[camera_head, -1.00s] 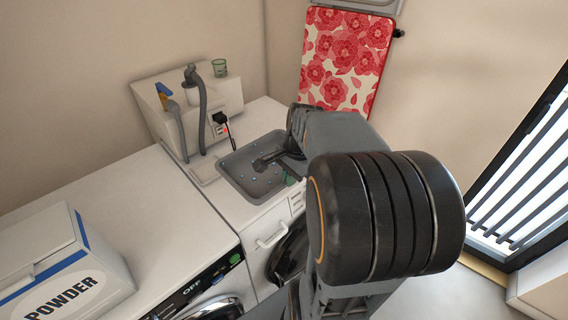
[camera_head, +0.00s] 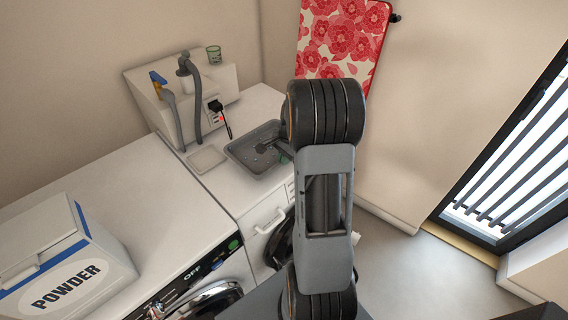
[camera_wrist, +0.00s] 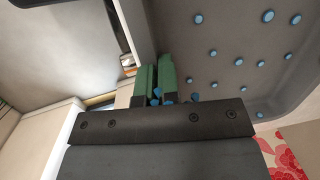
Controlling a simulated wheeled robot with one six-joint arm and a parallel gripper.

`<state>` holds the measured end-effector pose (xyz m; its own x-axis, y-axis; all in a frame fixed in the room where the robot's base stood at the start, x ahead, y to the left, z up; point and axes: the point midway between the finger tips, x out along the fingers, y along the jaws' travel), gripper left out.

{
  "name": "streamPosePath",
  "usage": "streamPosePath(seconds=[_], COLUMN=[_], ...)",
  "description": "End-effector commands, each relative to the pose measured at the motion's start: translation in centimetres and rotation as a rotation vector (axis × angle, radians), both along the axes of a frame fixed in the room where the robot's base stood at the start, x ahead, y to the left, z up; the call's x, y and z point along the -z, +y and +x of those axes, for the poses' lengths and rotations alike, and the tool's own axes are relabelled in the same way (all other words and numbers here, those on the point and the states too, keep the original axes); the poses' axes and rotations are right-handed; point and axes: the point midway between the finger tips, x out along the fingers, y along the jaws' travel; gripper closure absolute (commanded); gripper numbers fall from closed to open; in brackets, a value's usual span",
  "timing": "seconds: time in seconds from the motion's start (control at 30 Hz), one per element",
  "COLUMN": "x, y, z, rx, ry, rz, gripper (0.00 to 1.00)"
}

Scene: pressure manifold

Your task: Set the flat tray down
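The flat tray (camera_head: 243,156) is dark grey with a raised rim and small blue dots inside. In the head view it is over the white counter top, left of my arm, and looks about level. In the wrist view its dotted floor (camera_wrist: 225,45) fills the upper right. My gripper (camera_wrist: 156,78) has green fingers drawn close together at the tray's rim, shut on it. In the head view my gripper is mostly hidden behind my arm; a bit of green shows at the tray's right side. I cannot tell whether the tray touches the counter.
A shallow beige dish (camera_head: 206,159) lies just left of the tray. A POWDER box (camera_head: 66,262) is at lower left. A floral board (camera_head: 345,40) hangs behind.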

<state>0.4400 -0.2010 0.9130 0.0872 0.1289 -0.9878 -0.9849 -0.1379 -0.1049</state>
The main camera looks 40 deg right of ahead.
Motion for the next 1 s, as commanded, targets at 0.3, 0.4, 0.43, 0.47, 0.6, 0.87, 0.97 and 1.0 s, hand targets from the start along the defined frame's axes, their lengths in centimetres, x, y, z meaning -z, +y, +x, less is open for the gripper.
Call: streamPosePath(seconds=[0.3,0.4,0.43,0.47,0.6,0.87,0.97,1.0], x=[2.4,2.4,2.4,2.5,2.9,2.8,2.8,2.8], y=[0.0,0.0,0.0,0.0,0.1,0.1,0.1,0.1], z=[-0.1,-0.1,-0.1,-0.1,-0.1,-0.1,-0.1,-0.1], rx=[0.000,0.000,0.000,0.000,0.000,0.000,0.000,0.000], ry=[0.001,0.001,0.001,0.001,0.002,0.002,0.002,0.002], rz=[0.000,0.000,0.000,0.000,0.001,0.001,0.001,0.001], gripper=[1.00,1.00,1.00,1.00,0.96,0.72,0.72,0.72])
